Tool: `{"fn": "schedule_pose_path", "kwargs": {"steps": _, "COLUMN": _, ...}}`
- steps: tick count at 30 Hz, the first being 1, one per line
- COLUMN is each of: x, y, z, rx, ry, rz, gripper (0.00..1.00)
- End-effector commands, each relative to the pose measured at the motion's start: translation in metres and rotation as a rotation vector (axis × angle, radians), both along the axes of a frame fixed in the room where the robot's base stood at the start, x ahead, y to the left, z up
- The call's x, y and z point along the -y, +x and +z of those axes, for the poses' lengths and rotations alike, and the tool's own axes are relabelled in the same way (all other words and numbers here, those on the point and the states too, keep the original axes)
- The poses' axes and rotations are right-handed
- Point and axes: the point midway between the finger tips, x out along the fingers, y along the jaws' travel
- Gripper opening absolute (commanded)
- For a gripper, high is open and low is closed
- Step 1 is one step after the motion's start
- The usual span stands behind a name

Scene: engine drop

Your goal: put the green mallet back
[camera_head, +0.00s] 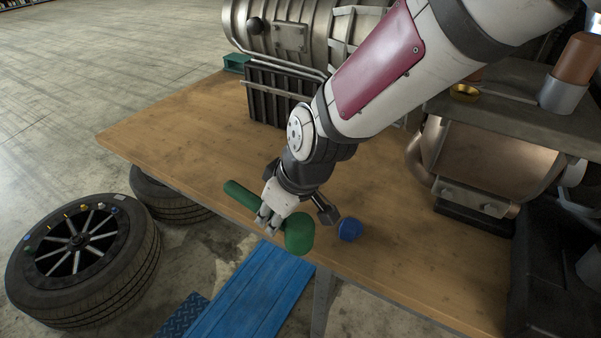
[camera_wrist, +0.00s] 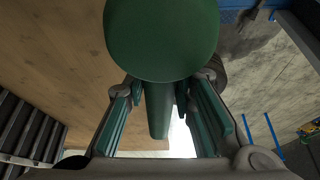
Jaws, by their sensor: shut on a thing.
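The green mallet (camera_head: 299,232) has a round green head and a green handle. In the head view it is at the front edge of the wooden table, with its handle pointing up and left. My gripper (camera_head: 266,215) is shut on the handle close to the head. In the wrist view the mallet head (camera_wrist: 160,40) fills the top centre, and the handle runs down between the finger pads of my gripper (camera_wrist: 165,115). I cannot tell whether the mallet touches the table.
A blue object (camera_head: 350,229) lies on the wooden table (camera_head: 190,130) just right of the mallet head. A large metal engine (camera_head: 285,35) stands at the back, and a copper-coloured part (camera_head: 470,165) at the right. A blue bench (camera_head: 250,295) and tyres (camera_head: 85,260) are below the front edge.

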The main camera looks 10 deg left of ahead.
Motion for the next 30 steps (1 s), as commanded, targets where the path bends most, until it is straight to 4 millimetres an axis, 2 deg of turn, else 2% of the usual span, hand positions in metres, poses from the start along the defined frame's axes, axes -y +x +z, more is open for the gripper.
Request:
{"fn": "schedule_pose_path", "kwargs": {"steps": 5, "x": -0.009, "y": 0.032, "z": -0.003, "rx": 0.000, "ry": 0.003, "rz": -0.003, "gripper": 0.00}}
{"fn": "schedule_pose_path", "kwargs": {"steps": 15, "x": -0.030, "y": 0.107, "z": -0.010, "rx": 0.001, "ry": 0.002, "rz": -0.002, "gripper": 0.00}}
{"fn": "schedule_pose_path", "kwargs": {"steps": 18, "x": -0.034, "y": 0.123, "z": -0.012, "rx": 0.001, "ry": 0.001, "rz": -0.001, "gripper": 0.00}}
{"fn": "schedule_pose_path", "kwargs": {"steps": 25, "x": -0.039, "y": 0.139, "z": -0.013, "rx": 0.001, "ry": 0.002, "rz": -0.001, "gripper": 0.00}}
{"fn": "schedule_pose_path", "kwargs": {"steps": 28, "x": -0.042, "y": 0.153, "z": -0.015, "rx": 0.002, "ry": 0.002, "rz": -0.003, "gripper": 0.00}}
{"fn": "schedule_pose_path", "kwargs": {"steps": 30, "x": -0.041, "y": 0.150, "z": -0.028, "rx": -0.004, "ry": -0.002, "rz": -0.002, "gripper": 0.00}}
